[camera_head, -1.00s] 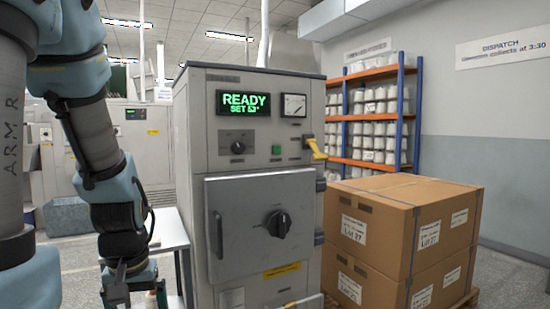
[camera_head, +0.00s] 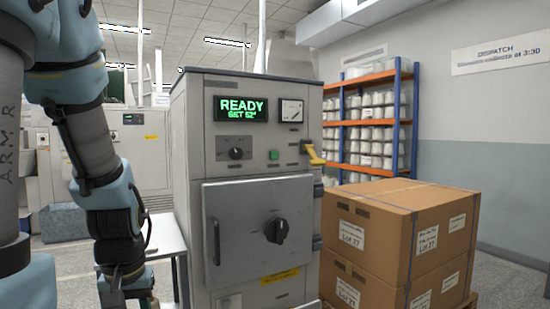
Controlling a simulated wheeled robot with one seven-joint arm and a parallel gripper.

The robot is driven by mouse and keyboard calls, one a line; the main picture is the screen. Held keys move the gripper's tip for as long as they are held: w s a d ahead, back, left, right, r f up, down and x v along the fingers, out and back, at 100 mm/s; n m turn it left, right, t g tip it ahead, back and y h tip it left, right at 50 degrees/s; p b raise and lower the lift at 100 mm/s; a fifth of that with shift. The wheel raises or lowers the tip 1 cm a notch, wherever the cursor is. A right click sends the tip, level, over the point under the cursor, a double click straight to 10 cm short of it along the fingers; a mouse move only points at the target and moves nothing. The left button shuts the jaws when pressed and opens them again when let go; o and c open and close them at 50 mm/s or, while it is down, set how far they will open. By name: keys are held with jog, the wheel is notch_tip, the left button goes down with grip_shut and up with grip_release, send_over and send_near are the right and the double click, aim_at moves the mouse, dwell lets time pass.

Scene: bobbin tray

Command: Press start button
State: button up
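The grey machine (camera_head: 190,130) stands upright in the middle of the view, its door closed. Its display (camera_head: 241,109) glows green with "READY" and a "SET" line below. A small square green button (camera_head: 273,155) sits on the panel, right of a black knob (camera_head: 236,153) and below a dial gauge (camera_head: 291,111). It looks like the start button, though its label is too small to read. My gripper hangs at the lower left, left of the machine and well below the button. Its fingertips are cut off by the bottom edge.
A yellow lever (camera_head: 315,155) juts from the machine's right edge. A large black knob (camera_head: 276,230) and a handle (camera_head: 217,241) are on the door. Stacked cartons (camera_head: 385,235) stand close on the right. A white table (camera_head: 163,236) is left of the machine.

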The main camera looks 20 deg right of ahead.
grip_shut()
dwell(1.0)
